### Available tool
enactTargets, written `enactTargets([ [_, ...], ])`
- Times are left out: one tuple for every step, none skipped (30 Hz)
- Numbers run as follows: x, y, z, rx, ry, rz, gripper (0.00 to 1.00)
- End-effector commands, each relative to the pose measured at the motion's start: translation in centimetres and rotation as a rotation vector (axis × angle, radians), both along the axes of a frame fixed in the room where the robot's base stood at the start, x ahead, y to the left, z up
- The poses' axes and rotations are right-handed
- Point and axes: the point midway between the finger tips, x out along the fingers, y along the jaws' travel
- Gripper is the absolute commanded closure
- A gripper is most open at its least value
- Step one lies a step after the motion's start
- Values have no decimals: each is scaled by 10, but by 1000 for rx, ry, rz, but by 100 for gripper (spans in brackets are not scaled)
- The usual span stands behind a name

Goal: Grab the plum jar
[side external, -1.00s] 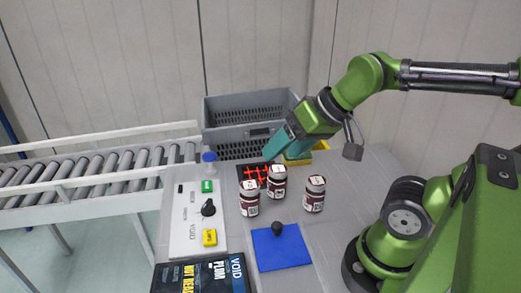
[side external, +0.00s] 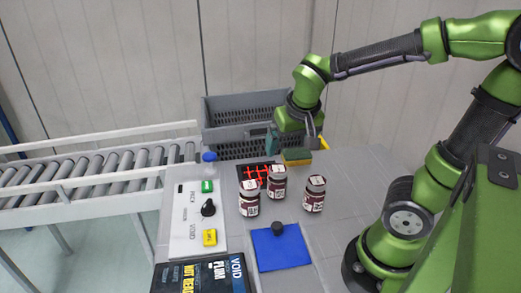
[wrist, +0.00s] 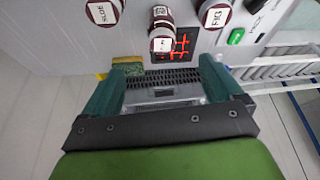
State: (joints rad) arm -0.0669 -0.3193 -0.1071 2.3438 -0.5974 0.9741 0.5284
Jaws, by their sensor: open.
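Three dark jars with white-labelled lids stand upright on the table. In the wrist view, the left jar (wrist: 104,12) reads SLOE and the right jar (wrist: 215,13) reads FIG. The middle jar's (wrist: 161,38) lid label is too small to read surely; it may be the plum jar. In the side view these are the right jar (side external: 314,195), left jar (side external: 249,199) and middle jar (side external: 277,183). My gripper (side external: 291,140) is open and empty, behind the jars near the grey crate. Its two teal fingers show apart in the wrist view (wrist: 166,78), touching no jar.
A grey crate (side external: 222,112) stands behind. A green-yellow sponge (side external: 297,156) lies near my gripper. A red-lit grid (side external: 252,171) lies behind the jars. A blue mat (side external: 283,250) with a dark knob-like object (side external: 277,228) is in front. A control panel (side external: 185,235) and conveyor (side external: 90,175) are left.

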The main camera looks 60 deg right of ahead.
Motion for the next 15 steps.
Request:
enactTargets([
  [1,-4,2,-10,-11,-29,7],
  [1,-5,2,-12,-14,-44,7],
  [2,-6,-1,-9,-16,-57,7],
  [2,-7,-4,-8,-16,-63,7],
  [3,-8,-7,-6,-16,-66,7],
  [5,-9,-14,-6,-14,-67,7],
  [6,-11,-19,-6,-14,-66,7],
  [8,-12,-25,-6,-13,-65,7],
  [10,-14,-34,-4,-11,-66,7],
  [13,-16,-40,-5,-11,-67,7],
  [14,-17,-46,-4,-11,-66,7],
  [17,-19,-54,-4,-12,-65,7],
  [19,-21,-61,-4,-11,-66,7],
  [21,-23,-67,-4,-11,-66,7],
  [23,-25,-74,-5,-12,-65,7],
])
